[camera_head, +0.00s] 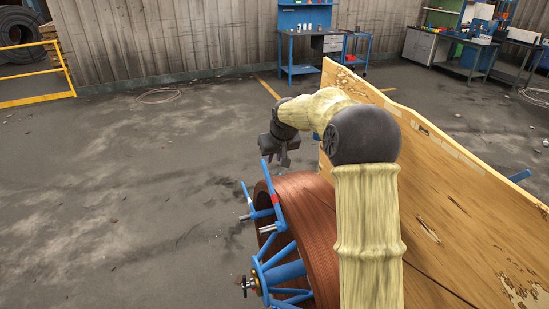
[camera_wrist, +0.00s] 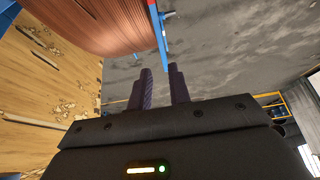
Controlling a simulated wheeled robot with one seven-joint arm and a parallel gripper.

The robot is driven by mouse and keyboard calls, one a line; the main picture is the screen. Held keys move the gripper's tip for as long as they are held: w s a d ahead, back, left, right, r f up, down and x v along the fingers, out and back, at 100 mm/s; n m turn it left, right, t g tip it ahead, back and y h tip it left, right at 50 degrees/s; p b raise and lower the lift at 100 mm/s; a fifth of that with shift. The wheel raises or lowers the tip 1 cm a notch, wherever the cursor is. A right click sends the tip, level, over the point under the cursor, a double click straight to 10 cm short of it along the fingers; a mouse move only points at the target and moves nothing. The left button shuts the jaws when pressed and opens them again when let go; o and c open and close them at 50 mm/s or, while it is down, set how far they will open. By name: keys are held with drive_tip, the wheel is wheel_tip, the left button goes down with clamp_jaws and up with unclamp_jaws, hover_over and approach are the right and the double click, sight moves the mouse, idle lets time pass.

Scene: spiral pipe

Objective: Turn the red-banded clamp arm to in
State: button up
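The red-banded clamp arm (camera_head: 270,180) is a thin blue bar at the near rim of the brown pipe drum, with a red band partway along it. It stands tilted, its free end up. In the wrist view the blue bar and its red band (camera_wrist: 153,8) show at the top, just beyond the fingers. My gripper (camera_head: 283,158) hangs just above the bar's upper end, apart from it in the head view. In the wrist view my gripper (camera_wrist: 160,70) shows two dark fingers with an empty gap between them. Whether a finger touches the bar cannot be told.
The brown drum (camera_head: 312,215) has blue spokes and a second blue clamp arm (camera_head: 248,199) to the left. A tall worn wooden panel (camera_head: 450,190) stands close on the right, behind my arm. The floor to the left is open. Workbenches (camera_head: 310,50) stand far back.

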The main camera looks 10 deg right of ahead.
sight(268, 177)
drive_tip(key=shift+s+b, duration=0.2)
drive_tip(key=shift+b, duration=0.3)
clamp_jaws()
drive_tip(key=shift+s+r+b, duration=0.95)
drive_tip(key=shift+r+b, duration=0.05)
drive_tip(key=shift+r, duration=0.1)
drive_tip(key=p+x, duration=0.4)
drive_tip(key=x, duration=1)
drive_tip(key=shift+w+p, duration=0.15)
drive_tip(key=shift+p, duration=0.15)
